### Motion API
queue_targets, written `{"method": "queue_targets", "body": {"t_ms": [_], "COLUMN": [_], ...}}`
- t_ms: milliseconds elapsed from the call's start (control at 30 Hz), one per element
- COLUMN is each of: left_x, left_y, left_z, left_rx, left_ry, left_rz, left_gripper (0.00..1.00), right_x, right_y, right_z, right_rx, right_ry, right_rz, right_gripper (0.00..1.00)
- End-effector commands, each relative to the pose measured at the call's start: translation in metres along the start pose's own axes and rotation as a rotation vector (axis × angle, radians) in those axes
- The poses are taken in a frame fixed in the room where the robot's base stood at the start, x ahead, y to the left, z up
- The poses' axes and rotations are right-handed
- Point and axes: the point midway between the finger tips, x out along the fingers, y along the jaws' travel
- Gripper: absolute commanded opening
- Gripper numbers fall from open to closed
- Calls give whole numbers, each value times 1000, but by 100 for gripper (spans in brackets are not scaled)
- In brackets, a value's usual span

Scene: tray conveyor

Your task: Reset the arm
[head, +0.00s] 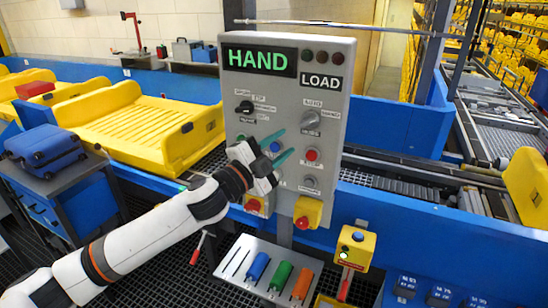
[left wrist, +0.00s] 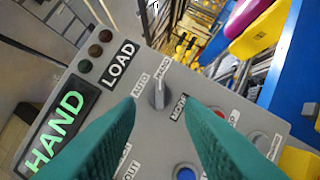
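The grey control panel (head: 285,80) stands at the centre of the head view, with a lit green HAND display (head: 257,59) and a LOAD label (head: 321,82). My left gripper (head: 280,148) is in front of its lower middle, with green fingers apart and nothing between them. A blue button (head: 275,146) shows near the fingers. In the left wrist view, the grey mode knob (left wrist: 158,95) with AUTO and HAND labels appears between the two fingers, beyond the tips; it also shows in the head view (head: 310,118). I cannot tell whether a finger touches the panel. My right gripper is not in view.
A black knob (head: 244,107) and red button (head: 312,155) are on the panel. Yellow-housed red buttons (head: 304,220) sit below. Yellow trays (head: 140,125) line the left conveyor. A blue suitcase (head: 45,148) lies on a stand. Coloured cylinders (head: 280,276) lie in a holder.

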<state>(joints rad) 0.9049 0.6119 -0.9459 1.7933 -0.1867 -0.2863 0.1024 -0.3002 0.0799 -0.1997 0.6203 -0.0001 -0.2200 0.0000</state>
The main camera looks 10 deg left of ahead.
Motion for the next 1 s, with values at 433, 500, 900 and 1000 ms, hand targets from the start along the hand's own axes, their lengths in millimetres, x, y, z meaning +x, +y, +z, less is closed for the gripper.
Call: {"method": "queue_targets", "body": {"t_ms": [433,500,900,1000], "left_x": [-19,-19,-45,-72], "left_y": [0,0,-127,-182], "left_z": [0,0,-152,-200], "left_rx": [0,0,-256,-344], "left_ry": [0,0,320,440], "left_rz": [-1,-1,-57,-84], "left_gripper": [35,35,35,35], "right_x": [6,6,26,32], "right_y": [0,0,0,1], "right_z": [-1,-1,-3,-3], "right_rx": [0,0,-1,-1], "right_ry": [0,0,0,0], "right_rz": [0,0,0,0], "right_gripper": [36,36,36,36]}}
